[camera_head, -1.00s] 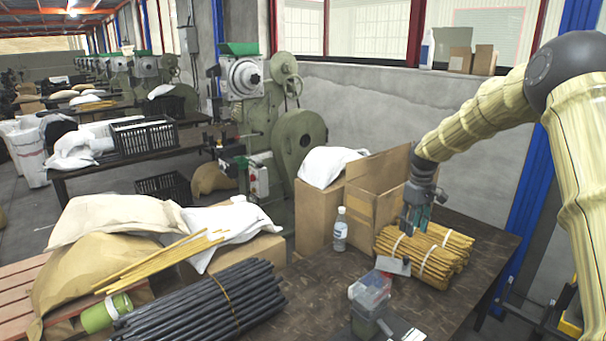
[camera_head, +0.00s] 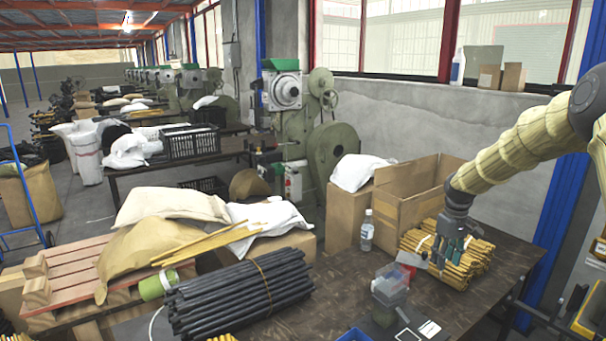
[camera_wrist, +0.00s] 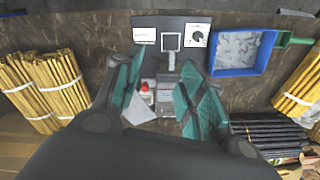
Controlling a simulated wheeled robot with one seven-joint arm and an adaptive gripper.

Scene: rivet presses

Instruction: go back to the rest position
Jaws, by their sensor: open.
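My gripper (camera_head: 450,255) hangs above the right part of the dark table (camera_head: 330,285), in front of the bundle of yellow sticks (camera_head: 475,262) in the head view. In the wrist view my gripper (camera_wrist: 160,95) points down with its two green-padded fingers spread apart. Nothing is between the fingers at their height.
A water bottle (camera_head: 367,230) and an open cardboard box (camera_head: 415,195) stand behind. A bundle of black rods (camera_head: 240,290) lies on the left. A blue tray (camera_wrist: 242,52) shows in the wrist view. Bare table lies between the rods and the container.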

